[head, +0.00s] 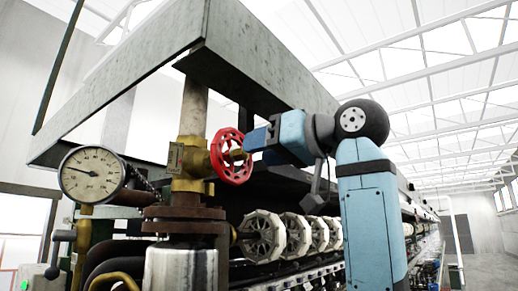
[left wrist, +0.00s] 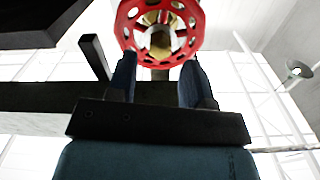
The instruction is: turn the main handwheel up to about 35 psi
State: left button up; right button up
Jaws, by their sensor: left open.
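The main handwheel (head: 232,156) is a red spoked wheel on a brass valve (head: 187,165) in the head view. A round white pressure gauge (head: 91,174) stands left of the valve; its dark needle points left, and its numbers are too small to read. My left gripper (head: 247,146) is at the right side of the wheel, facing it. In the left wrist view, the gripper's two fingers (left wrist: 157,76) stand apart, with the red wheel (left wrist: 126,32) just beyond their tips. Nothing shows between the fingers, and I cannot tell whether they touch the rim. My right gripper is not seen.
A grey metal beam frame (head: 262,72) hangs above and behind the wheel. A rusty flange (head: 185,219) sits below the valve. A row of pale reels (head: 262,237) runs off to the right below my arm. A small lever (head: 62,237) stands at the left.

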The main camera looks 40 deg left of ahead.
aim_at(238, 155)
pick_arm(q)
jog(key=shift+s+a+m+p, duration=0.15)
jog(key=shift+a+m, duration=0.4)
jog(key=shift+m, duration=2.1)
jog(key=shift+a+m+p, duration=0.1)
jog(key=shift+a+m, duration=0.5)
jog(key=shift+m, duration=2.1)
jog(key=shift+s+a+m+p, duration=0.15)
jog(key=shift+a+m, duration=0.4)
jog(key=shift+m, duration=2.1)
jog(key=shift+w+d, duration=0.1)
jog(key=c, duration=0.8)
jog(key=shift+n, duration=0.7)
jog(key=n+b, duration=0.1)
jog(key=n, duration=0.9)
